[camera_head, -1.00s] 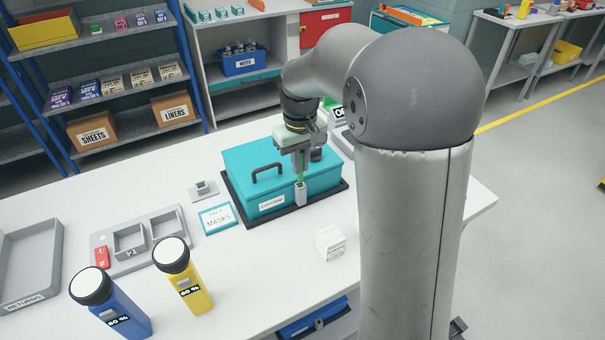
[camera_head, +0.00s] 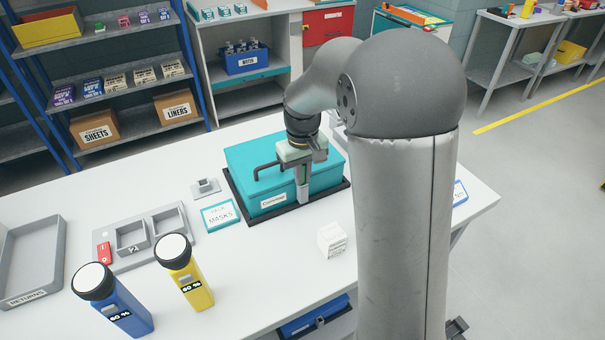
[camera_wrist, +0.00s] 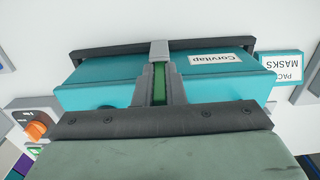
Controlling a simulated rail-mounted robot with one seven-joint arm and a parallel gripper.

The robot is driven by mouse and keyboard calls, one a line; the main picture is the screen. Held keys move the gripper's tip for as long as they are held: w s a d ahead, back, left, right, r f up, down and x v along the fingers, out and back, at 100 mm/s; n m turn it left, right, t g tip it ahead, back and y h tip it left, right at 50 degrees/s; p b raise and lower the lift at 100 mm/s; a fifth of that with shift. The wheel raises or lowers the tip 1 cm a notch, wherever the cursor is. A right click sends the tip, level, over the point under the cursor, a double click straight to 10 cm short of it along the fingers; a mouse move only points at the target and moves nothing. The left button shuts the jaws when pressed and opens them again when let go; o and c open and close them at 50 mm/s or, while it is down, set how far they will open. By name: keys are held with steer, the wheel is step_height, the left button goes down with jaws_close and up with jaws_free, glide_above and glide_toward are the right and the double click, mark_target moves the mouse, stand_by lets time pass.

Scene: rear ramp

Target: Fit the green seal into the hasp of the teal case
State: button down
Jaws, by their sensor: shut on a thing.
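The teal case (camera_head: 243,170) sits closed on a black base on the white table, with a dark handle on its lid and a "Corvitap" label on its front. Its grey hasp (camera_wrist: 158,50) stands at the middle of the front side. My gripper (camera_head: 303,182) is shut on the green seal (camera_wrist: 159,82), whose green strip shows upright between the fingers. The fingertips are right at the hasp, against the case front. The fingers hide the seal's lower end, so I cannot tell how far it sits in the hasp.
A small white box (camera_head: 332,240) stands in front of the case. A masks card (camera_head: 220,215) and a small grey fixture (camera_head: 205,187) lie left of it. A yellow bottle (camera_head: 185,272) and a blue bottle (camera_head: 115,300) stand at the front left, near a grey tray (camera_head: 30,265).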

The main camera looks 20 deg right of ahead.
steer(key=c, duration=1.5)
jaws_free()
steer(key=shift+s+d+f, duration=0.1)
steer(key=shift+s+f, duration=0.05)
steer(key=shift+f, duration=0.35)
steer(key=r, duration=1.3)
steer(key=shift+w, duration=0.2)
steer(key=shift+s+r, duration=0.2)
steer(key=shift+r, duration=0.1)
steer(key=s+f+m, duration=0.1)
steer(key=s+f, duration=0.4)
steer(key=s, duration=0.7)
steer(key=s+f+m, duration=0.1)
steer(key=s+f, duration=0.3)
steer(key=s, duration=0.9)
steer(key=shift+f+m+t, duration=0.3)
steer(key=shift+f, duration=0.1)
